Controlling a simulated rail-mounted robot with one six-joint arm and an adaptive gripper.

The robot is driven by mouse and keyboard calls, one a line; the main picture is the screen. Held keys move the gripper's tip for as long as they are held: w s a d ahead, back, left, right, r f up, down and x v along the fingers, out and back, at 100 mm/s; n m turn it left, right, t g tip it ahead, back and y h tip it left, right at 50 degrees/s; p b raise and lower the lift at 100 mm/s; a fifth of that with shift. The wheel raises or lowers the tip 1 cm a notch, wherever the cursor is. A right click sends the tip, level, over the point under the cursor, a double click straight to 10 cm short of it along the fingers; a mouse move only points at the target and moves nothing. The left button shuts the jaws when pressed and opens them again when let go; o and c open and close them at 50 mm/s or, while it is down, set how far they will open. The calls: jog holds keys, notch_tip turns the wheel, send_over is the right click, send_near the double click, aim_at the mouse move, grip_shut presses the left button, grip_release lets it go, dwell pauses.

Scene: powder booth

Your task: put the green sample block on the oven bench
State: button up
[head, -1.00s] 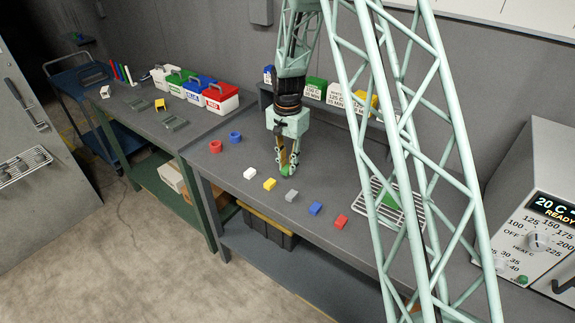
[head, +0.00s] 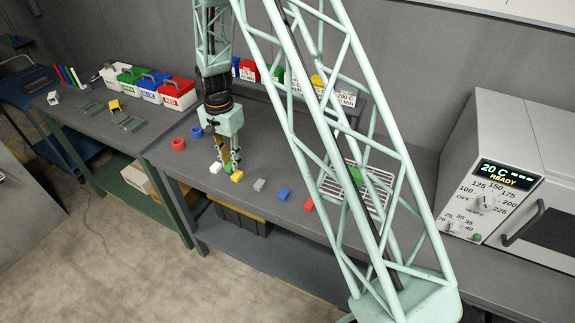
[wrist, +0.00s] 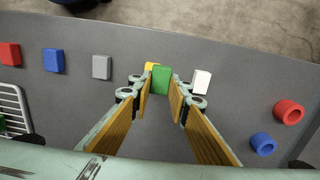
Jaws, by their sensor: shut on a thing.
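The green sample block (wrist: 161,80) is between the fingertips of my gripper (wrist: 160,88) in the wrist view. In the head view my gripper (head: 226,168) points down over the grey bench (head: 262,168), by the white block (head: 215,169) and yellow block (head: 237,176). A little green (head: 229,166) shows at its tips; the fingers hide most of the block. I cannot tell the exact gap under it. The oven (head: 500,190) stands at the right, its display reading 20 C and READY.
Grey (head: 259,185), blue (head: 284,194) and red (head: 309,204) blocks form a row. Red (head: 179,144) and blue (head: 197,132) rings lie to the left. A wire rack (head: 378,181) with a green piece (head: 357,176) is partly behind my lattice arm. Labelled boxes stand behind.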

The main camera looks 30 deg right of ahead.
jog(key=a, duration=0.2)
jog(key=a+p, duration=0.1)
jog(key=a, duration=0.2)
jog(key=a+p, duration=0.1)
jog(key=a, duration=0.2)
jog(key=shift+s, duration=0.4)
jog(key=p, duration=0.3)
send_over(198, 161)
jog(key=shift+f, duration=0.7)
jog(key=shift+f, duration=0.15)
jog(key=shift+f+p, duration=0.3)
jog(key=shift+f, duration=1.3)
jog(key=shift+f, duration=0.15)
jog(key=o, duration=0.8)
jog(key=shift+o, duration=0.2)
